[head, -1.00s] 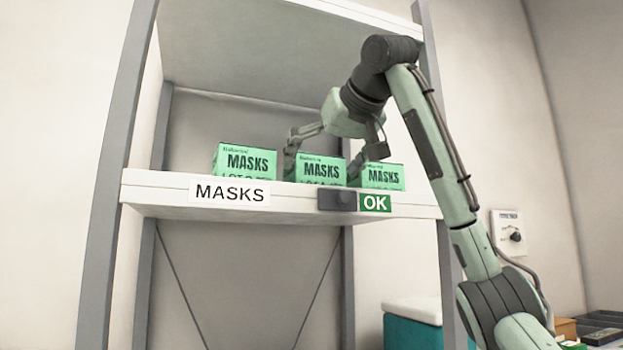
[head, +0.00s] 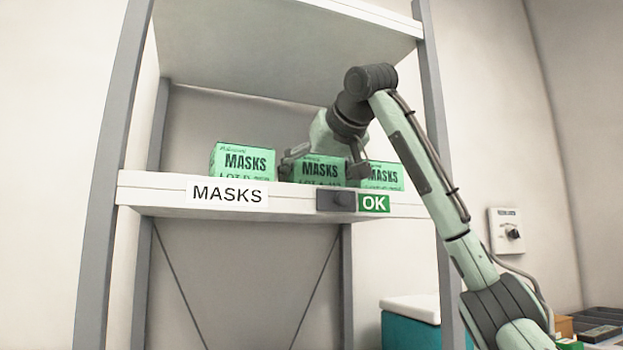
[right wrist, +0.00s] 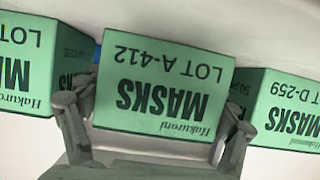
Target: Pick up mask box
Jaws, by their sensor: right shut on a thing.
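Three green mask boxes stand in a row on the shelf: a left box (head: 243,161), a middle box (head: 320,169) and a right box (head: 382,175). My right gripper (head: 324,167) is shut on the middle box, one finger on each side. In the right wrist view the middle box (right wrist: 162,85) appears upside down and reads LOT A-412, between the fingers of the right gripper (right wrist: 152,125). The neighbouring boxes also show there, one at the left edge (right wrist: 30,65) and one reading LOT D-259 at the right (right wrist: 285,110). My left gripper is not in view.
The shelf edge (head: 150,190) carries a MASKS label (head: 227,193), a dark block (head: 336,201) and a green OK sign (head: 374,203). Another shelf board (head: 290,45) lies above. Grey posts flank the bay. A teal bin with a white lid (head: 408,325) stands below right.

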